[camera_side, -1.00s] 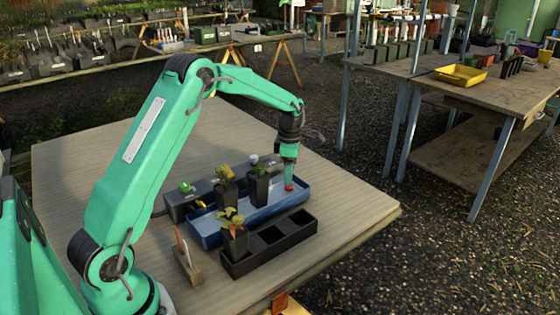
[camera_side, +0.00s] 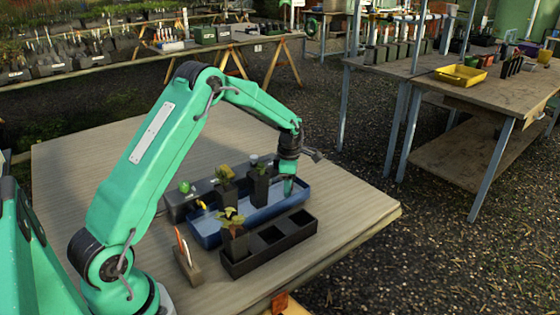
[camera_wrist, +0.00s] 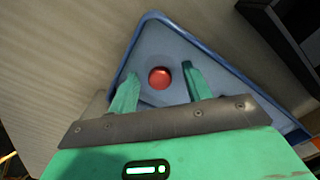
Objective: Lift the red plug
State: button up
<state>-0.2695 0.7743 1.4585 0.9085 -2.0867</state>
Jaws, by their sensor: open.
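The red plug (camera_wrist: 160,77) shows in the wrist view as a round red top on the floor of the blue tray (camera_wrist: 227,75). It lies between and just beyond the fingertips of my gripper (camera_wrist: 158,80), which is open with nothing held. In the side view my gripper (camera_side: 288,187) points down into the right end of the blue tray (camera_side: 207,238). The red plug is hidden there behind the fingers.
A black pot holder (camera_side: 270,245) with empty cells lies in front of the tray, with a potted plant (camera_side: 234,240) at its left end. Another potted plant (camera_side: 259,187) stands in the tray beside my gripper. A grey box (camera_side: 180,208) is behind the tray.

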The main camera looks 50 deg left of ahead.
grip_shut()
jog(key=shift+r, duration=0.2)
dwell(0.3)
jog(key=shift+r, duration=0.6)
jog(key=r, duration=0.1)
jog(key=d+r, duration=0.1)
jog(key=r, duration=0.1)
jog(key=shift+s+r, duration=0.1)
jog(key=s+d+r, duration=0.3)
jog(key=d+r, duration=0.3)
jog(key=d, duration=0.4)
jog(key=shift+d+r, duration=0.15)
jog(key=shift+w, duration=0.1)
